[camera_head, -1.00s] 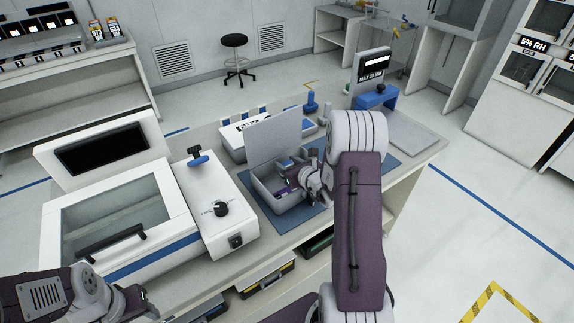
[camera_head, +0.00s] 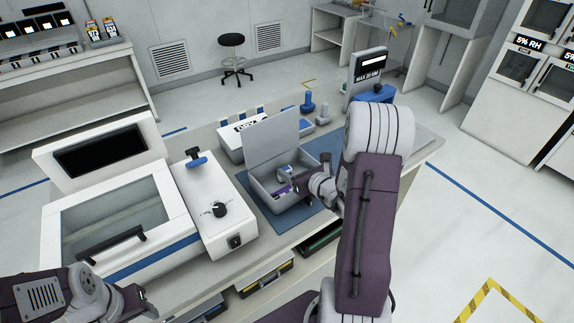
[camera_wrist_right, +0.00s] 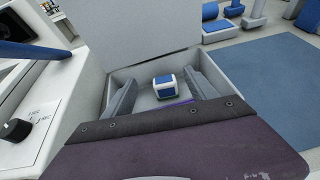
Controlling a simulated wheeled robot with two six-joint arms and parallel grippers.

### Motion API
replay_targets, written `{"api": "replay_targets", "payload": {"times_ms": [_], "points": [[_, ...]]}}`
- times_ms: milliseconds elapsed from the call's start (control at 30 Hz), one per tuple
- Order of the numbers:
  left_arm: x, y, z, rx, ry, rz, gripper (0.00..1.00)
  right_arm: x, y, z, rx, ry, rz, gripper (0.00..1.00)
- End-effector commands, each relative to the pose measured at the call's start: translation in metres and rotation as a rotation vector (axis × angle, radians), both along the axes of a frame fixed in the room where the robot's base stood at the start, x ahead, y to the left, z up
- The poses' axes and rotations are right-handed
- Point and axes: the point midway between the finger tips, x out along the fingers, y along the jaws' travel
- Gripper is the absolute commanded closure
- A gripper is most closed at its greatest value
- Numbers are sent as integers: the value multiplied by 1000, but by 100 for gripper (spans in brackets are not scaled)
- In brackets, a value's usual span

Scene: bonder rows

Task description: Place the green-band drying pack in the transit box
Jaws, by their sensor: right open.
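The grey transit box (camera_head: 262,194) stands on a blue mat with its lid (camera_head: 272,147) raised. A small white and blue pack (camera_wrist_right: 168,88) sits inside it, with a thin green edge low on its near side. It also shows in the head view (camera_head: 283,171). My right gripper (camera_wrist_right: 164,92) is open, its grey fingers apart on either side of the pack in the wrist view; contact with the pack is not visible. In the head view the right gripper (camera_head: 302,188) is at the box's right side. My left gripper (camera_head: 138,303) is at the lower left, its fingertips unclear.
A purple item (camera_wrist_right: 180,103) lies in the box near the pack. A white machine with a knob (camera_head: 219,208) stands left of the box. The blue mat (camera_wrist_right: 262,75) is clear right of the box.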

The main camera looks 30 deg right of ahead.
Motion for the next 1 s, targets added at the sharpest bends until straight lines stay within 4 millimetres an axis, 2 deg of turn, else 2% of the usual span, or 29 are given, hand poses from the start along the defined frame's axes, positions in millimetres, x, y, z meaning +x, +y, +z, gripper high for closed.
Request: {"api": "replay_targets", "payload": {"times_ms": [67,100,133,200,400,533,733,767,833,867,900,933,967,1000], "points": [[0,0,-1,0,0,0,52,-17,-2,8,-1,-3,-5,33],[0,0,5,0,1,0,52,-24,-1,14,1,-2,-4,33],[0,0,19,0,1,0,52,-25,-1,19,3,3,0,33],[0,0,35,0,-1,0,52,-29,-1,22,5,4,2,33],[0,0,65,0,-1,0,52,-41,-1,25,2,1,3,33],[0,0,73,0,0,0,52,-46,-1,24,0,-2,0,33],[0,0,73,0,0,0,52,-47,3,22,-3,-5,18,33],[0,0,72,0,0,0,52,-45,11,24,-5,-5,49,33],[0,0,72,0,0,0,52,-42,50,32,-16,-4,205,33],[0,0,72,0,0,0,52,-43,76,36,-29,-1,313,33],[0,0,72,0,0,0,52,-52,117,41,-59,9,495,33],[0,0,72,0,0,0,52,-64,150,44,-95,20,655,33],[0,0,72,0,0,0,52,-82,180,46,-143,34,822,33],[0,0,72,0,0,0,52,-111,211,44,-222,56,1043,33]]}}
